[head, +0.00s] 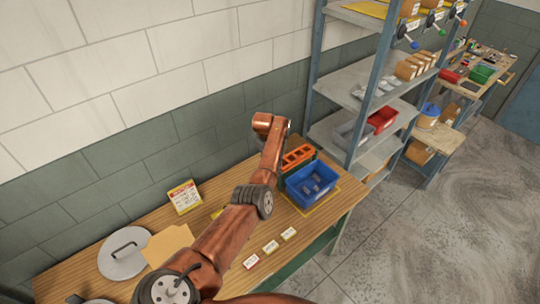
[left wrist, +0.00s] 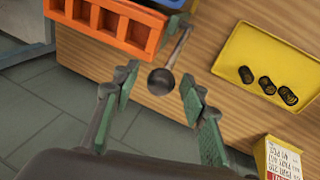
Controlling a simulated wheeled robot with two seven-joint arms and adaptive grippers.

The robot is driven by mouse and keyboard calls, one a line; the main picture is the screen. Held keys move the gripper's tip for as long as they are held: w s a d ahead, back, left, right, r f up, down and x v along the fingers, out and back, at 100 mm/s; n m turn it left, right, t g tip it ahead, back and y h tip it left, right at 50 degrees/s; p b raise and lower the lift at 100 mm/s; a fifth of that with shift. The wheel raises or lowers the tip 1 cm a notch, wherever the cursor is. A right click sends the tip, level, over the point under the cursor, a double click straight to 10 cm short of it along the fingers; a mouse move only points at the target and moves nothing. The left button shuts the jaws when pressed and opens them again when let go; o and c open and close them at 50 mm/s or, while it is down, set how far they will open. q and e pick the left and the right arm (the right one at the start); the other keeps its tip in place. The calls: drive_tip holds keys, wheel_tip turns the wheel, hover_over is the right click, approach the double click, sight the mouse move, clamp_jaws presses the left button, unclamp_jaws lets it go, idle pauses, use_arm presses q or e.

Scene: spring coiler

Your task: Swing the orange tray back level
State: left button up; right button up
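The orange tray (head: 298,157), with a row of open compartments, sits at the far end of the bench behind a blue bin. It looks tilted in the head view, but I cannot tell by how much. In the left wrist view the orange tray (left wrist: 106,25) is at the top left. A metal lever (left wrist: 179,47) beside it ends in a dark round knob (left wrist: 160,82). My left gripper (left wrist: 157,86) is open, with one finger on each side of the knob and visible gaps. The left gripper is hidden behind my arm in the head view. My right gripper is not in view.
The blue bin (head: 311,183) holds small parts. A yellow tray (left wrist: 270,50) with dark coils lies beside the lever, near a yellow label stand (left wrist: 277,158). A grey lid (head: 123,252) lies farther left. A metal shelf rack (head: 345,75) stands right of the bench.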

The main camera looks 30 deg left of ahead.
use_arm(q)
drive_tip(key=v, duration=1.2)
drive_tip(key=shift+f, duration=0.1)
